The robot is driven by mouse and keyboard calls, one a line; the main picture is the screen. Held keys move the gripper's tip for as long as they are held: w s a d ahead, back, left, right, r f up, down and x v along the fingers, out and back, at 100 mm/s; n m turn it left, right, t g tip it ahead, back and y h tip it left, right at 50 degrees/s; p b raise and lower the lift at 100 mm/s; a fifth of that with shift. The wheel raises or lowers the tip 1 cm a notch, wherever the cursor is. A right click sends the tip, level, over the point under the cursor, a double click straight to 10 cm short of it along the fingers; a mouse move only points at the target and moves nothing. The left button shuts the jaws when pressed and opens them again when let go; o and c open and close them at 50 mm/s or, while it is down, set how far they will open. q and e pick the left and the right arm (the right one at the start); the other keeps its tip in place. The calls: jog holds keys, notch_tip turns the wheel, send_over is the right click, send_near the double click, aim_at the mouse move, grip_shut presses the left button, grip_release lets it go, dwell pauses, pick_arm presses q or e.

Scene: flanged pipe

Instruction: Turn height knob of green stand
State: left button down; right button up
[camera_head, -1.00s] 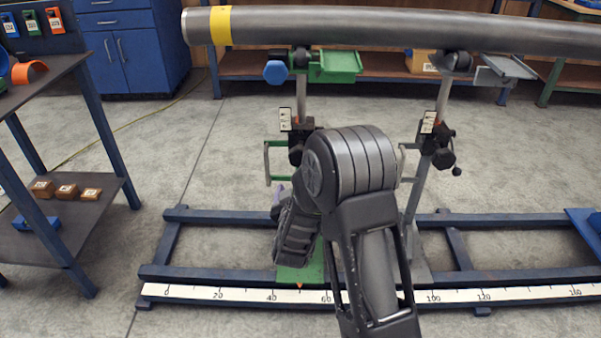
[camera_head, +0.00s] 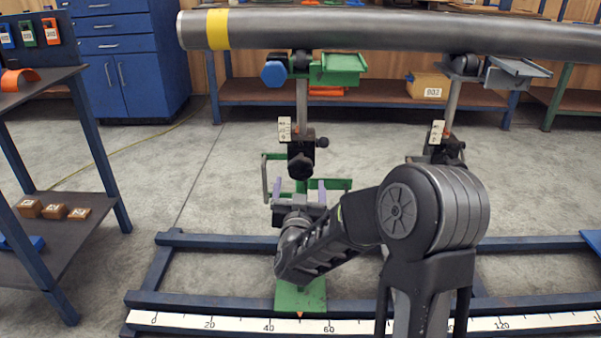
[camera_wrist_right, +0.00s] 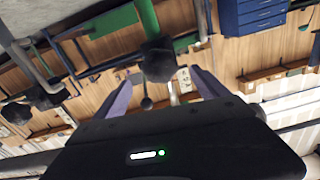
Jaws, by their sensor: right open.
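The green stand (camera_head: 300,297) stands on the blue floor frame, holding up the left part of the pipe (camera_head: 400,32). Its black height knob (camera_head: 300,166) sits on the post below a small white label. My right gripper (camera_head: 300,190) is open, with its purple fingers pointing up just below the knob. In the right wrist view the black knob (camera_wrist_right: 158,60) appears ahead of and between the spread fingers (camera_wrist_right: 165,92). I see no contact, and the exact gap is hard to judge. My left gripper is not in view.
A grey stand (camera_head: 451,110) supports the pipe farther right, partly hidden by my right arm. A blue hexagonal knob (camera_head: 274,74) and a green tray (camera_head: 337,67) are at the green stand's top. A scale strip (camera_head: 240,325) runs along the frame's front. A shelf (camera_head: 50,250) stands left.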

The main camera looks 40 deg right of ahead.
aim_at(300, 171)
jog(key=b+x, duration=0.2)
jog(key=x, duration=0.4)
jog(key=shift+w+d+f, duration=0.1)
jog(key=shift+w+d, duration=0.15)
jog(key=shift+d, duration=0.05)
jog(key=shift+w+d, duration=0.2)
jog(key=shift+w, duration=0.15)
jog(key=shift+c, duration=0.3)
jog(key=c, duration=1.3)
